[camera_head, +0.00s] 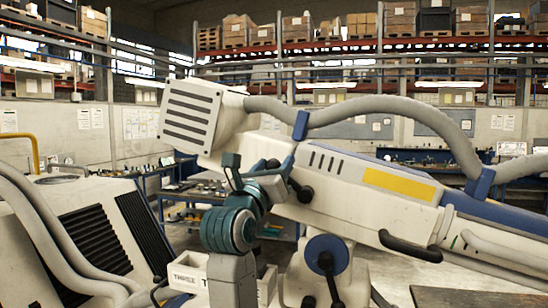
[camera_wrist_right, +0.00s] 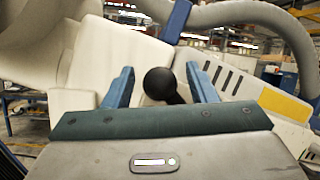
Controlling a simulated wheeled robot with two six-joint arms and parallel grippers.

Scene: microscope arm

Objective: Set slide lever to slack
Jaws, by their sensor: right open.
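A large off-white microscope arm (camera_head: 350,185) slants across the head view, with dark slots and a yellow panel. In the right wrist view a round black lever knob (camera_wrist_right: 160,83) on a dark stem stands between my two blue fingers. My right gripper (camera_wrist_right: 160,86) is open around it, with a gap on each side. In the head view my teal right gripper (camera_head: 262,168) is at the arm's near side, and partly hides the area there. My left gripper is out of view.
A thick grey hose (camera_head: 385,106) arches over the microscope arm, held by blue clamps. A black handle (camera_head: 410,246) sticks out low on the right. A vented housing (camera_head: 85,235) with hoses stands at left. Workbenches and loaded shelves are far behind.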

